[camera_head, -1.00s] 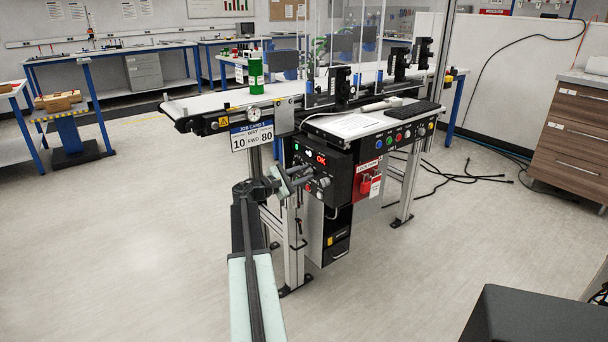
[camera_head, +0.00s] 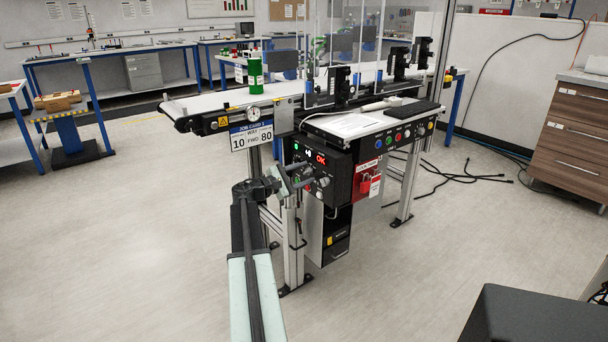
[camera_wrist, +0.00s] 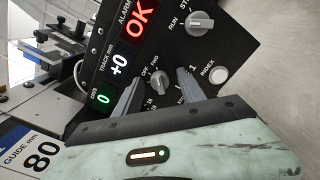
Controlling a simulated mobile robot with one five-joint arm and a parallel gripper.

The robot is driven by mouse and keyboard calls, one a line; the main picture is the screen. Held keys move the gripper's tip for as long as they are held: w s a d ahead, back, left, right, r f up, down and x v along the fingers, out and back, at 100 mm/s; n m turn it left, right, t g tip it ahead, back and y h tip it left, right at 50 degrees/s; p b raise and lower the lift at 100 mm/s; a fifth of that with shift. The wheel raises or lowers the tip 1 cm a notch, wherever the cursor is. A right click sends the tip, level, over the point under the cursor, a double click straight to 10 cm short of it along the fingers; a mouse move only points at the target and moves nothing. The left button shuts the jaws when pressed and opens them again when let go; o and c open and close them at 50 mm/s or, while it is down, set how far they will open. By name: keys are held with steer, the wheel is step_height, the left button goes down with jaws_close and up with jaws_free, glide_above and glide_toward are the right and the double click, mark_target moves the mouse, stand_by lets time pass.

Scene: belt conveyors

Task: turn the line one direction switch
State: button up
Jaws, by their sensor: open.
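The black line one control panel (camera_head: 343,184) stands under the near end of the conveyor. In the wrist view its direction switch (camera_wrist: 158,84) is a small grey knob with OFF and FWD printed beside it. Its exact setting is hard to read. My gripper (camera_wrist: 160,74) is open, with one finger on each side of this knob. I cannot tell whether either finger touches it. In the head view my gripper (camera_head: 309,177) is in front of the panel and hides part of its controls.
A larger RUN/STOP knob (camera_wrist: 200,23) and a white INDEX button (camera_wrist: 219,75) sit close to the right finger. The display (camera_wrist: 138,20) reads OK. A job card (camera_head: 252,136) showing FWD, 10 and 80 hangs from the conveyor.

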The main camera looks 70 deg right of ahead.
steer(key=v, duration=0.7)
steer(key=shift+a, duration=0.3)
steer(key=shift+w, duration=0.15)
